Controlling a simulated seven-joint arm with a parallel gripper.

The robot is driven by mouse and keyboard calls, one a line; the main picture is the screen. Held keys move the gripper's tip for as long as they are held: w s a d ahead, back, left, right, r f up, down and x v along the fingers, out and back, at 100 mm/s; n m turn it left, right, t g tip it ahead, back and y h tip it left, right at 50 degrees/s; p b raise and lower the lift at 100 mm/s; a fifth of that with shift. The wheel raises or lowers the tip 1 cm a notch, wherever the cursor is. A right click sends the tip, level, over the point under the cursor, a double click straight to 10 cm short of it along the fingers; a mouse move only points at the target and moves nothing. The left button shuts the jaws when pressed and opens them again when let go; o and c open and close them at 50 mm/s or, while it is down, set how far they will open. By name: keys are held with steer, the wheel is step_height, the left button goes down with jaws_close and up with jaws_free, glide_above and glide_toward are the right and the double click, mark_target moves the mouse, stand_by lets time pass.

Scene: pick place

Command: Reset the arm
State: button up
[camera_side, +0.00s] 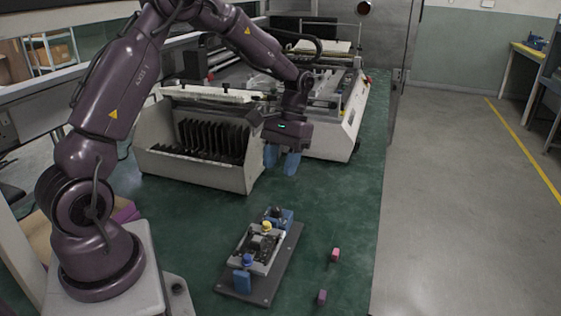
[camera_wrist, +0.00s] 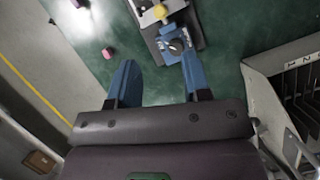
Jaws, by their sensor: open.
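My gripper (camera_side: 282,160) hangs over the green table, with its two blue fingers apart and nothing between them. It also shows open in the wrist view (camera_wrist: 158,85). It is above and behind a dark base plate (camera_side: 283,262) that carries a grey fixture with blue, yellow and black parts. In the wrist view part of this fixture (camera_wrist: 168,30) lies beyond the fingertips. My arm is bent, reaching over the table from the left.
Two small pink-purple blocks, one (camera_side: 335,254) and another (camera_side: 322,297), lie right of the base plate. A white rack with black slots (camera_side: 250,175) stands close to the gripper's left. A larger machine (camera_side: 345,135) is behind.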

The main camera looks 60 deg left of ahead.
steer(key=shift+w, duration=0.1)
steer(key=s+d+r+m+t+y, duration=0.1)
steer(key=s+d+r+m+t, duration=0.2)
steer(key=s+r, duration=0.5)
steer(key=s+d+r+m+t+y, duration=0.1)
steer(key=s+d+r+m+t, duration=0.1)
steer(key=s+d+r+t, duration=0.4)
steer(key=s+d+r, duration=0.2)
steer(key=shift+s+d+m+t, duration=0.2)
steer(key=shift+s+m+t, duration=0.1)
steer(key=shift+s+m, duration=0.1)
stand_by(1.2)
